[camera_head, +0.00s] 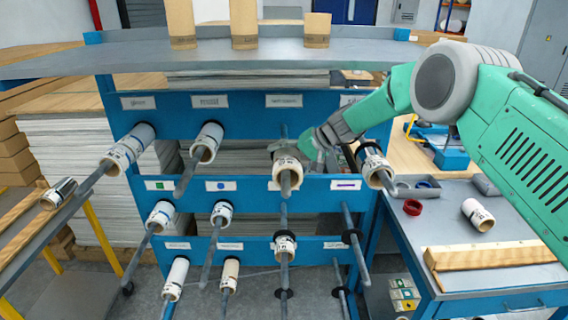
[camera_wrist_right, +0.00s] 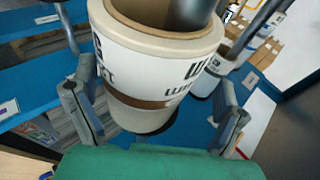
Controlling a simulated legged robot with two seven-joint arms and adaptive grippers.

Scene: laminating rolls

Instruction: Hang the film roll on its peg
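A white film roll with a brown band and dark lettering (camera_head: 287,166) sits around the third peg of the rack's top row; the peg's end (camera_head: 284,208) sticks out in front of it. In the right wrist view the same roll (camera_wrist_right: 155,65) fills the middle, with a grey rod inside its core. My right gripper (camera_head: 301,152) is at the roll, partly hidden behind it. In the wrist view its two fingers stand on either side of the roll with gaps showing, so it looks open. My left gripper is in neither view.
Other pegs of the blue rack (camera_head: 250,107) hold several rolls. A loose white roll (camera_head: 478,214), a red ring (camera_head: 412,207) and a wooden block (camera_head: 495,254) lie on the right table. Another roll (camera_head: 58,193) lies at left. Brown rolls stand on the top shelf (camera_head: 345,50).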

